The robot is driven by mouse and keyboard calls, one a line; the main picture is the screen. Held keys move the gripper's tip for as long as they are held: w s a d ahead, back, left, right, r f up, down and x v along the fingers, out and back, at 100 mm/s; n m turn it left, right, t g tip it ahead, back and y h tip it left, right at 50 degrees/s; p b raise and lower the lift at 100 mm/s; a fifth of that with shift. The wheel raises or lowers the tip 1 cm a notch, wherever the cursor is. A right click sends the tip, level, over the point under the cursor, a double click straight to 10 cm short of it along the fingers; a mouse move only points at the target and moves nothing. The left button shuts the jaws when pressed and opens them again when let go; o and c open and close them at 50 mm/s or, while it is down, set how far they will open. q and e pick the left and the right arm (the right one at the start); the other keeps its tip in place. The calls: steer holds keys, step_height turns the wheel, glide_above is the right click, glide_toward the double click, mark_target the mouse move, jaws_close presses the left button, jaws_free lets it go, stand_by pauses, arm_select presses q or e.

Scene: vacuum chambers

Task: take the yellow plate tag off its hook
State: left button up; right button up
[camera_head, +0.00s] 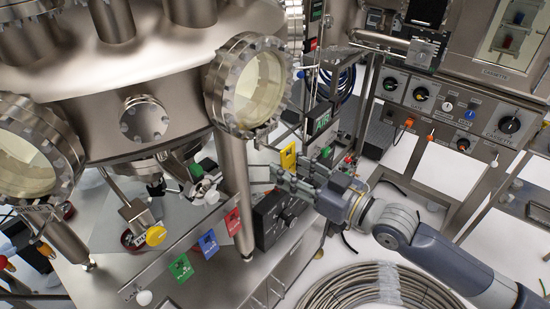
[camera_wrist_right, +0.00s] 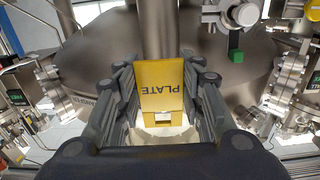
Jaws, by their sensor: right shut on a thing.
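The yellow plate tag (camera_head: 288,157) shows in the head view just beside the fingers of my right gripper (camera_head: 278,180), near the metal column. The right gripper is shut on the tag. A lighter opening shows in the tag's lower part in that view. The hook cannot be made out, so I cannot tell whether the tag still touches it. My left gripper is not in view.
Red (camera_head: 232,221), blue (camera_head: 208,244) and green (camera_head: 181,268) tags hang along the bench's front edge. A black box with knobs (camera_head: 271,219) stands below the right gripper. A coiled hose (camera_head: 380,287) lies at the bottom. Chamber windows (camera_head: 250,86) are close above.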

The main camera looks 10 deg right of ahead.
mark_target(290, 170)
steer(key=shift+s+d, duration=0.1)
steer(key=shift+s, duration=0.1)
steer(key=shift+p+v, duration=0.4)
steer(key=shift+v, duration=1.75)
steer(key=p+v, duration=0.1)
steer(key=v, duration=0.1)
steer(key=shift+s+d, duration=0.2)
steer(key=shift+s, duration=0.05)
